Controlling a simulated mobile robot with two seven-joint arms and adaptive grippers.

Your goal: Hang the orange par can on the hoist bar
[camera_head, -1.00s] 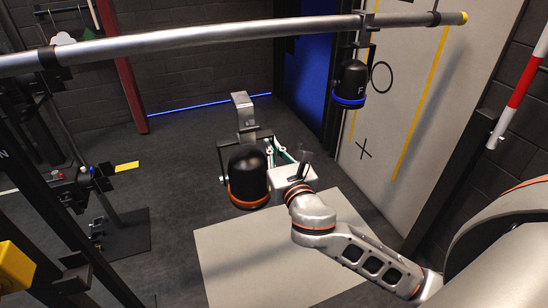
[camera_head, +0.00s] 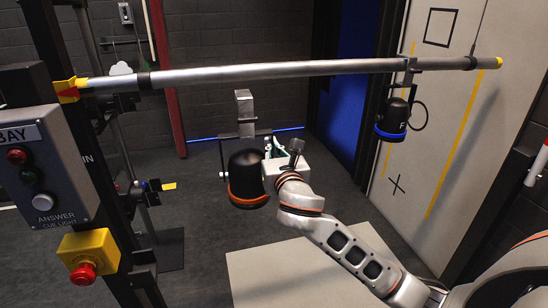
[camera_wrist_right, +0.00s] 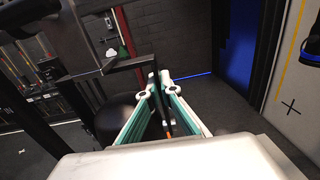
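The orange par can (camera_head: 247,178) is a black lamp with an orange ring, a yoke and a grey hook clamp (camera_head: 244,104) on top. My right gripper (camera_head: 272,152) is shut on its yoke and holds it up off the floor. In the right wrist view my fingers (camera_wrist_right: 157,86) close on the dark yoke, with the black can (camera_wrist_right: 117,113) behind them, partly hidden. The hoist bar (camera_head: 250,72) runs across the head view. The clamp's top shows just below the bar in the picture, apart from it. My left gripper is not in view.
A blue-ringed par can (camera_head: 392,118) marked F hangs near the bar's right end. A cue-light panel (camera_head: 38,165) and a yellow box with a red button (camera_head: 88,257) stand at left. A pale mat (camera_head: 300,270) lies on the floor.

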